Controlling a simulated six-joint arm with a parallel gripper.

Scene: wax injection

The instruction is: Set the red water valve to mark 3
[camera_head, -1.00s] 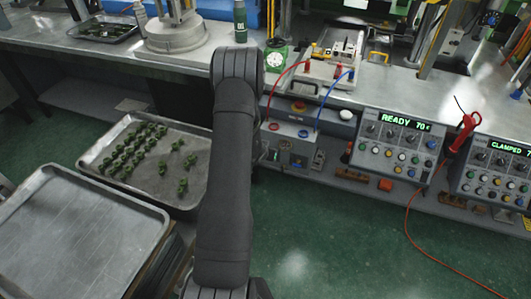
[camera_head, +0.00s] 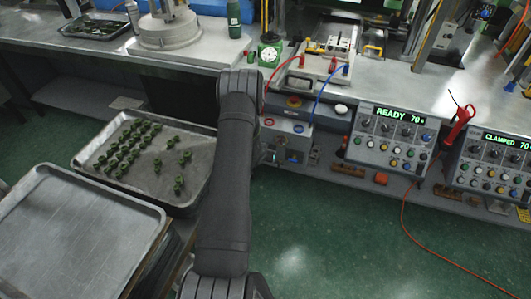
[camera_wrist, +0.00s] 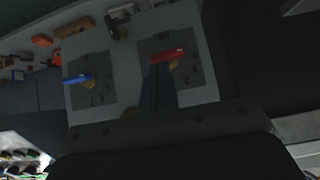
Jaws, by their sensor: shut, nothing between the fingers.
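The red water valve (camera_wrist: 168,56) has a red lever on a dark plate, in the upper middle of the wrist view. The blue valve (camera_wrist: 78,78) sits on its own plate to the left. My gripper (camera_wrist: 156,70) is shut and empty. Its dark fingertips are right at the red lever and overlap its left part in the picture; whether they touch it I cannot tell. The marks on the plate are too dark to read. In the head view my arm hides the red valve and the gripper; the valve box (camera_head: 286,126) shows beside the arm.
Red (camera_head: 284,72) and blue (camera_head: 322,92) hoses rise from the box to the bench. Two control panels, READY (camera_head: 390,140) and CLAMPED (camera_head: 490,165), stand to the right. A tray of green pieces (camera_head: 195,185) and an empty tray (camera_head: 75,235) are at left.

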